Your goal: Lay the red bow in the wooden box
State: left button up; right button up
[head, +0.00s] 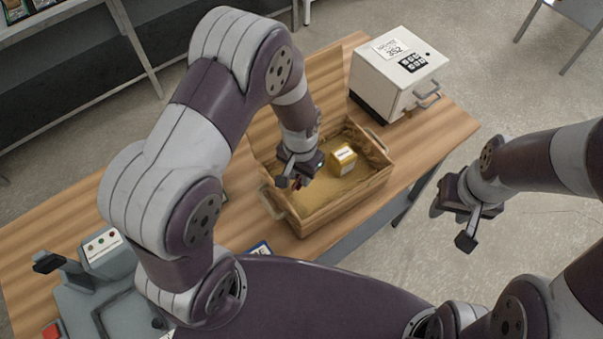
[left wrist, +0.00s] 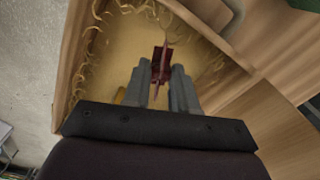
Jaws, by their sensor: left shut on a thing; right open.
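The wooden box (head: 322,217) stands open on the table, with shredded filling along its inner walls. My left gripper (head: 300,178) is over the left part of the box. It is shut on the red bow (left wrist: 161,65), which shows between the fingertips (left wrist: 166,80) in the left wrist view, above the box floor. In the head view the bow is mostly hidden by the gripper. I cannot tell how far above the floor it is. My right gripper (head: 470,225) is open and empty, off the table's right side.
A yellow package (head: 343,158) sits inside the box, right of my left gripper. A white cabinet (head: 399,70) with a keypad stands behind the box. A grey machine (head: 100,290) is at the front left. The box's raised lid (head: 322,75) is behind it.

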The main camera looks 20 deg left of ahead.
aim_at(300, 177)
pick_arm(q)
notch_tip(300, 177, down, 2)
jog(key=shift+s+f, duration=0.1)
jog(key=shift+f, duration=0.1)
jog(key=shift+f+b, duration=0.35)
jog(key=shift+f, duration=0.2)
jog(key=o, duration=0.8)
jog(key=shift+c, duration=0.2)
jog(key=shift+r, duration=0.15)
